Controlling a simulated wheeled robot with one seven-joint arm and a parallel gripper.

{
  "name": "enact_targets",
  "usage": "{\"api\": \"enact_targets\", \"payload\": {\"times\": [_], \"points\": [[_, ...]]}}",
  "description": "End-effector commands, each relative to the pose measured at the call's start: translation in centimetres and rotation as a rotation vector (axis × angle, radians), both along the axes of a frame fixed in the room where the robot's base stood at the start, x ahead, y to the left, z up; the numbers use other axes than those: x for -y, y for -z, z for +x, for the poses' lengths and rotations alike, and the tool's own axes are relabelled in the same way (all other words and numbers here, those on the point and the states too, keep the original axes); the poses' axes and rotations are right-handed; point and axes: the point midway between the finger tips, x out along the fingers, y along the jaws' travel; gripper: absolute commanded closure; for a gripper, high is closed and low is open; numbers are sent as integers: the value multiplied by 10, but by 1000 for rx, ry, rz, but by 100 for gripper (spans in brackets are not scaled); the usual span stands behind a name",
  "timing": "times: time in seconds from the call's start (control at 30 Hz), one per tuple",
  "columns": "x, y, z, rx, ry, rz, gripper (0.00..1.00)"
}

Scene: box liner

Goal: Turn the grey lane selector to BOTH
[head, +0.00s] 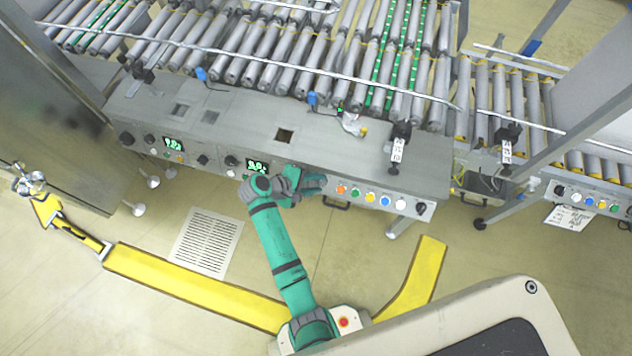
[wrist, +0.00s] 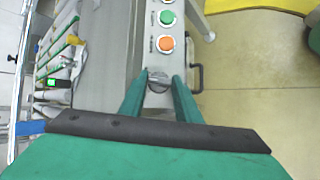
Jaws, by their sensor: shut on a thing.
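The grey lane selector (wrist: 158,82) shows in the wrist view as a round knob on the panel, below the orange button. My gripper (wrist: 160,84) has one green finger on each side of the knob and is shut on it. The fingers hide parts of the knob's sides, and I cannot read its pointer or any position label. In the head view my gripper (head: 318,183) is at the front panel of the machine, just left of the orange button, and the selector is hidden behind it.
An orange button (head: 341,189) and several other coloured buttons run right along the panel; the orange one (wrist: 166,43) and a green one (wrist: 167,17) also show in the wrist view. A dark handle (wrist: 195,72) sticks out near my right finger. Green displays (head: 257,166) are to the left.

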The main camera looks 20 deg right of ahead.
Motion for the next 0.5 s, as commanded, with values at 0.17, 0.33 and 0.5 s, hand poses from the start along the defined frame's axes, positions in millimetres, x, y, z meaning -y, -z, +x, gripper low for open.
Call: {"api": "enact_targets", "payload": {"times": [0.17,0.33,0.5], "points": [[-4,1,2,-17,-54,-29,93],[-4,1,3,-26,-75,-43,93],[-4,1,3,-27,-79,-45,93]]}}
